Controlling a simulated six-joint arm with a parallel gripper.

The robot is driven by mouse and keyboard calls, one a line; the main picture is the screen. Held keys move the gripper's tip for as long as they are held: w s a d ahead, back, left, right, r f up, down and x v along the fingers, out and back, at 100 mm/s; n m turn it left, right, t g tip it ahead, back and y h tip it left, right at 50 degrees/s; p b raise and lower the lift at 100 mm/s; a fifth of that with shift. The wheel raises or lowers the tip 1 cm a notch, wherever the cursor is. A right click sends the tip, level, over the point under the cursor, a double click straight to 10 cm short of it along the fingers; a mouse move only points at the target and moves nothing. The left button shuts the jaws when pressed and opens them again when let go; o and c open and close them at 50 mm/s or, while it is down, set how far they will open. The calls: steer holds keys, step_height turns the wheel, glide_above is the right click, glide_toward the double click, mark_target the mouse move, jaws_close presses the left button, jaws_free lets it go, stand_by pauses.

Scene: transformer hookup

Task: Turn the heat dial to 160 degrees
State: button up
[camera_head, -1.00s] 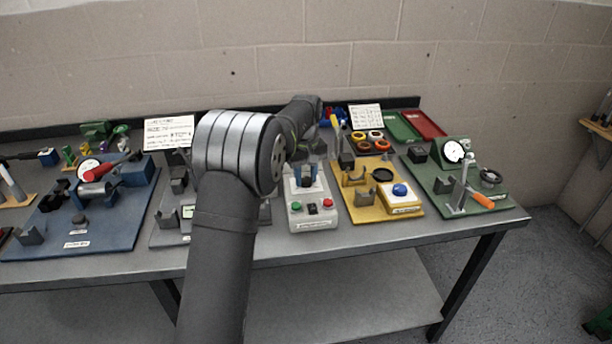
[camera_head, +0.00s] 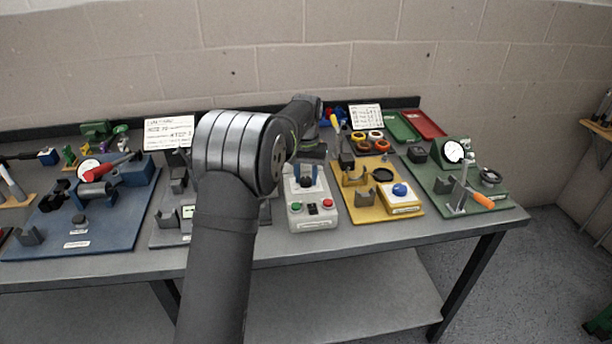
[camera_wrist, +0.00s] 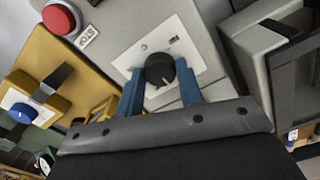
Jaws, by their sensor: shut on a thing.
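In the wrist view, the black round heat dial (camera_wrist: 160,69) sits on a white plate on a pale grey control box. A light mark on the dial points toward the lower part of the picture. My gripper (camera_wrist: 161,80) has its two blue fingers on either side of the dial, shut on it. The degree marks are too small to read. In the head view, the control box (camera_head: 312,220) stands at mid-table, and the blue fingers of my gripper (camera_head: 308,176) show at its top. The dial is hard to make out there.
A red stop button (camera_wrist: 61,18) is on the same box. A yellow board with a blue knob (camera_head: 399,190) stands right of the box. A green board (camera_head: 450,205) lies farther right, and a blue board (camera_head: 110,235) lies at the left. A written sign (camera_head: 169,131) stands at the back.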

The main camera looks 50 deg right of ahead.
mark_target(306, 179)
steer(key=shift+r, duration=0.1)
stand_by(0.3)
steer(key=o, duration=1)
step_height(306, 179, up, 17)
steer(key=shift+r, duration=0.2)
step_height(306, 179, down, 18)
steer(key=shift+r, duration=0.2)
stand_by(0.6)
